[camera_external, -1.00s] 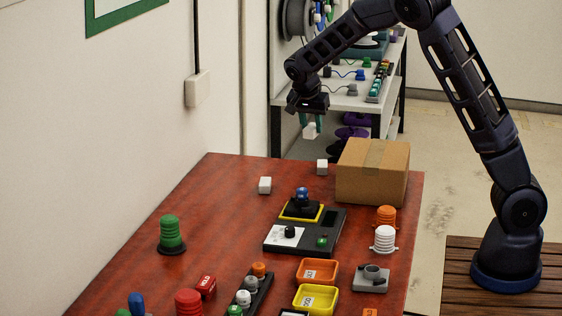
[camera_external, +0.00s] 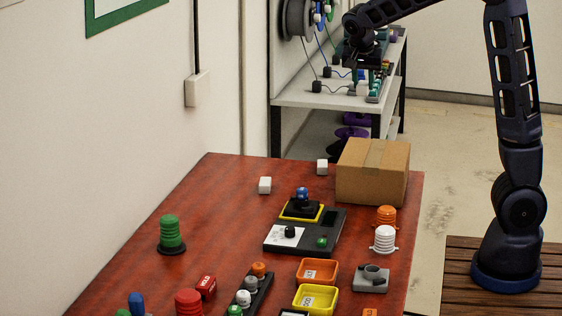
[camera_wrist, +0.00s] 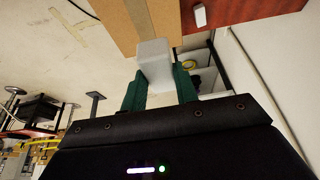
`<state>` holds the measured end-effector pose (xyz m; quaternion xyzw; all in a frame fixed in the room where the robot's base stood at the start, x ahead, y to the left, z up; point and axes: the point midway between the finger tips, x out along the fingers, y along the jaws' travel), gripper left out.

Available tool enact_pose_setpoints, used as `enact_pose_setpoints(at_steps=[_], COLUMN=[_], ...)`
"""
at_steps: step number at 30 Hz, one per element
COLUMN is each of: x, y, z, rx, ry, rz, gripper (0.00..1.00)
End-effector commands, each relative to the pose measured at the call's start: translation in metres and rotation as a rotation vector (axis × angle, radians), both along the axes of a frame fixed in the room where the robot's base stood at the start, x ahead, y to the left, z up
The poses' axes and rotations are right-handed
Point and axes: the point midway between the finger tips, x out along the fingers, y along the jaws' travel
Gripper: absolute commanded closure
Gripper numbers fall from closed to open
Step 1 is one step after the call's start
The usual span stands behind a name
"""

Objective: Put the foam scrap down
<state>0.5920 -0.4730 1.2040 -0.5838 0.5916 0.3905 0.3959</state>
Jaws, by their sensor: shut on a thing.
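My gripper (camera_external: 361,75) is shut on a white foam scrap (camera_external: 363,89) above the right part of the grey back shelf. The wrist view shows the foam scrap (camera_wrist: 153,60) between the two green fingers of my gripper (camera_wrist: 158,82), its end sticking out past the tips. Whether the foam touches the shelf top cannot be told. Two similar white blocks lie on the red table, one at the left (camera_external: 265,185) and one beside the cardboard box (camera_external: 322,167).
The cardboard box (camera_external: 372,172) stands at the back right of the red table (camera_external: 190,215). The grey shelf (camera_external: 312,97) bears several small coloured parts and cables, with some bare top at its front left. A device with a yellow-framed top (camera_external: 305,230) stands mid-table.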

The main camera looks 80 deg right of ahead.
Motion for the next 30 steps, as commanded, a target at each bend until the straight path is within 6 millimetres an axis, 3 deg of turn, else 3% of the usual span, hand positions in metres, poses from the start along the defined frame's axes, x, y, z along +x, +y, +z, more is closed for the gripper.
enact_pose_setpoints(at_steps=[5,8,24,30], x=[-0.014,-0.017,-0.018,-0.017], y=[-0.003,-0.003,-0.004,-0.004], z=[0.008,0.002,-0.110,-0.141], rx=[0.000,0.000,0.000,-0.001], ry=[0.000,0.002,0.006,0.002], rz=[0.012,0.014,0.012,0.013], gripper=[0.91,0.91,0.91,0.91])
